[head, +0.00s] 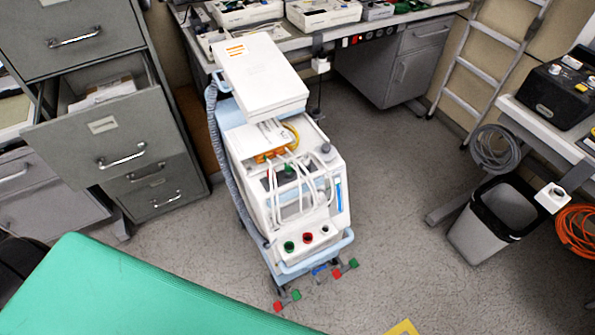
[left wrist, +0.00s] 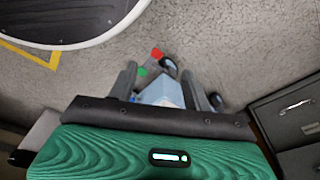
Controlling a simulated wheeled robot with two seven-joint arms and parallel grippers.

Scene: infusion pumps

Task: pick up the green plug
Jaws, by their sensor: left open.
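A small round green plug (head: 289,246) sits on the lower front of the white pump cart (head: 262,215), left of a red one. Another small green piece (head: 289,171) shows among white cables higher on the cart; I cannot tell which is the task's plug. My left gripper (left wrist: 159,76) is open in the left wrist view, pointing down toward the floor. Between and beyond its fingers show a light blue part (left wrist: 162,92) and red and green pedals, apparently the cart's base. No plug is visible between the fingers. Neither gripper shows in the head view.
A large green surface (head: 130,295) fills the lower left. Grey drawers (head: 110,130) stand left, one pulled open. A waste bin (head: 480,240) and an orange cable coil (head: 575,235) are at the right. The floor (head: 395,200) right of the cart is clear.

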